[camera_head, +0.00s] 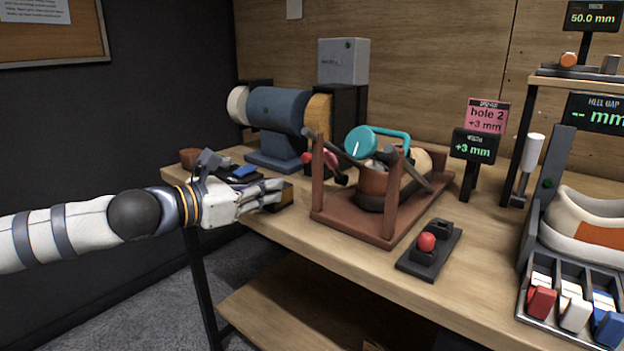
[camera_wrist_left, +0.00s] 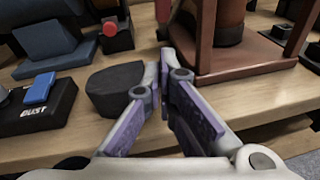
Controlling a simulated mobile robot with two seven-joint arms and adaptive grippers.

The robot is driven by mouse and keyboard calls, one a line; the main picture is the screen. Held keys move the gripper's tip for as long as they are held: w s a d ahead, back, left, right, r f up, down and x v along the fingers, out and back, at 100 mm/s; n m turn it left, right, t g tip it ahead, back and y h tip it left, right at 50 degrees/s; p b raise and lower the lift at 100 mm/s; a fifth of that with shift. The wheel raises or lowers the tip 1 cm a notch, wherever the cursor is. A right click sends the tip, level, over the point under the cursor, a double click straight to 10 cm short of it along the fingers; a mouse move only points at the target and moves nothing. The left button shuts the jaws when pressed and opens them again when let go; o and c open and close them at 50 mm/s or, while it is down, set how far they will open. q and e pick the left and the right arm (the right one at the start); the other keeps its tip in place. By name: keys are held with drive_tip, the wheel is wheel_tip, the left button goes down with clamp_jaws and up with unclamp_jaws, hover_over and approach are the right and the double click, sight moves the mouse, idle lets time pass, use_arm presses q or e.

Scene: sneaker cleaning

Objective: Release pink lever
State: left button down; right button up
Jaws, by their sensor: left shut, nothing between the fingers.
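My left gripper (camera_head: 278,190) is at the front left edge of the bench, with its fingers pointing right. In the left wrist view its purple-padded fingers (camera_wrist_left: 162,68) are closed together at the tips, with nothing between them. A small pinkish-red part (camera_head: 328,164), perhaps the pink lever, sits behind the left post of the brown stand, which partly covers it. A pink part also shows at the top of the left wrist view (camera_wrist_left: 162,10), beyond the fingertips and apart from them. I cannot tell the lever's position. My right gripper is out of view.
The brown stand (camera_head: 349,224) holds a shoe and a teal dial. A dark block (camera_wrist_left: 117,86) lies beside the fingers, near a black pad marked "DUST" (camera_wrist_left: 60,110). A blue grinder (camera_head: 275,108) stands behind. A red button box (camera_head: 430,255) is at the front.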

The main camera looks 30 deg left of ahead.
sight(333, 162)
use_arm(q)
drive_tip(key=b+x, duration=0.1)
drive_tip(key=x, duration=0.2)
drive_tip(key=f+b+x, duration=0.1)
drive_tip(key=b+x, duration=0.1)
drive_tip(key=x, duration=0.1)
drive_tip(key=shift+f, duration=0.1)
drive_tip(key=w+r, duration=0.1)
drive_tip(key=w+d+r, duration=0.1)
drive_tip(key=w+r, duration=0.1)
drive_tip(key=shift+p, duration=0.35)
drive_tip(key=shift+w+d+r, duration=0.1)
drive_tip(key=shift+w, duration=0.3)
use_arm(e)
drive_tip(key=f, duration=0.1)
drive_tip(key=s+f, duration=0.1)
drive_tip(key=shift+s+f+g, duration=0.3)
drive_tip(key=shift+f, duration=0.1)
